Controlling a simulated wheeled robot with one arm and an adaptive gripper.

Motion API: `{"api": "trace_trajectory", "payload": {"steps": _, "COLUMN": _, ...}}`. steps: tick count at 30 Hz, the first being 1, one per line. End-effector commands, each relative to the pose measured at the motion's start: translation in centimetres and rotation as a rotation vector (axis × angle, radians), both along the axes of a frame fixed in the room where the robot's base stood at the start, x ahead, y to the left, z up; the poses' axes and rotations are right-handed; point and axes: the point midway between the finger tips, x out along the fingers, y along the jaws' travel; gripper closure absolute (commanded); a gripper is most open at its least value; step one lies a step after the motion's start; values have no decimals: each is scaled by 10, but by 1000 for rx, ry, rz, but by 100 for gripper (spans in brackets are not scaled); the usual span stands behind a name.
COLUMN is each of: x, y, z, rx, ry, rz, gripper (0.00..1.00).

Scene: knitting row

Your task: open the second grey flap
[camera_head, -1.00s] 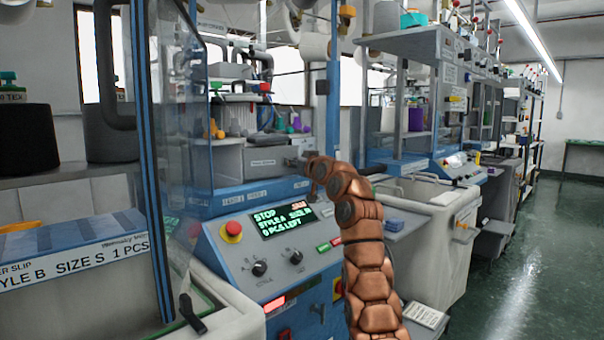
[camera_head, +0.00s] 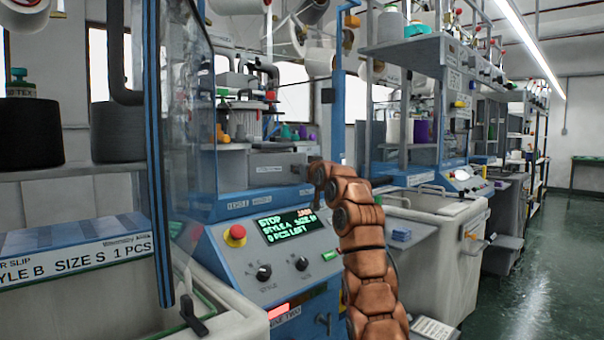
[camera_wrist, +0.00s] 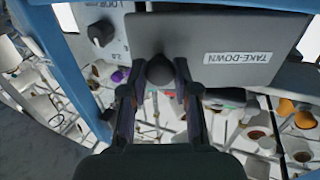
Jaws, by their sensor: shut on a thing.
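A grey flap (camera_head: 277,167) is on the front of the near knitting machine, above the blue console. In the wrist view this grey flap (camera_wrist: 225,45) fills the upper middle and carries a "TAKE-DOWN" label. A dark round knob (camera_wrist: 160,69) sits at its edge. My gripper (camera_wrist: 161,88) has its two dark fingers closed around the knob, one on each side. In the head view my copper arm reaches up from below, and my gripper (camera_head: 316,172) is at the flap's right end, where the arm hides the knob. I cannot tell how far the flap is open.
Below is the console with a green display (camera_head: 288,227), red button (camera_head: 235,236) and black dials (camera_head: 264,271). A clear panel with a blue post (camera_head: 158,160) stands at left. Yarn cones and pegs (camera_wrist: 255,130) show by the flap. A white bin (camera_head: 440,240) stands right.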

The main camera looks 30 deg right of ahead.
Motion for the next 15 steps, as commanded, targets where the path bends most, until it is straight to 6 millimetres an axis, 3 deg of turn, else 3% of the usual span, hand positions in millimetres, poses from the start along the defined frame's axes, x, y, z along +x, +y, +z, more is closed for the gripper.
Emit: {"api": "trace_trajectory", "payload": {"steps": 15, "x": -5, "y": 2, "z": -2, "rx": 1, "ry": 1, "rz": -35, "gripper": 100}}
